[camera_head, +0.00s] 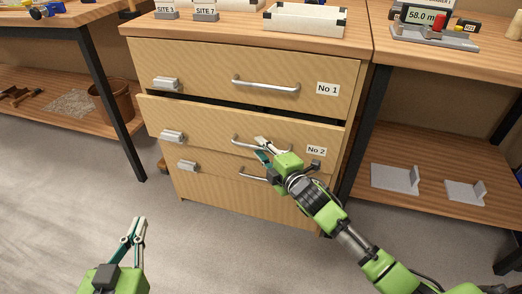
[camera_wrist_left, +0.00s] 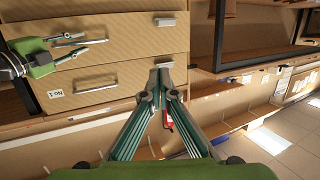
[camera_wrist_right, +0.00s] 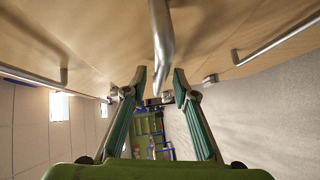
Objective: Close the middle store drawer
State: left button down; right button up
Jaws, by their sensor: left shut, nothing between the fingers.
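The middle drawer (camera_head: 205,132), labelled No 2, stands partly out of the cabinet, with a dark gap above its front. Its bar handle (camera_head: 240,141) is partly covered by my right gripper (camera_head: 262,149). In the right wrist view a metal bar handle (camera_wrist_right: 162,45) runs close to the tips of my right gripper (camera_wrist_right: 160,80), whose fingers are apart. I cannot tell whether they touch it. My left gripper (camera_head: 137,220) is shut and empty, low in front of the cabinet at left; its tips also meet in the left wrist view (camera_wrist_left: 162,72).
The top drawer (camera_head: 200,65), labelled No 1, looks shut. The bottom drawer (camera_head: 210,190) is partly hidden by my right arm. A white tray (camera_head: 305,33) stands on the cabinet top. Side tables with lower shelves flank the cabinet. The floor at left is clear.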

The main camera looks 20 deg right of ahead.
jog(key=shift+w, duration=0.3)
pick_arm(q)
jog(key=shift+w+d+r, duration=0.1)
jog(key=shift+r, duration=0.4)
pick_arm(e)
jog(key=shift+c, duration=0.2)
grip_shut()
jog(key=w+d, duration=0.2)
jog(key=w, duration=0.1)
jog(key=shift+w+d, duration=0.15)
jog(key=shift+w, duration=0.05)
pick_arm(q)
jog(key=shift+s+a+f, duration=0.2)
jog(key=shift+s+f, duration=0.05)
jog(key=shift+f, duration=0.35)
pick_arm(e)
jog(key=shift+r, duration=0.1)
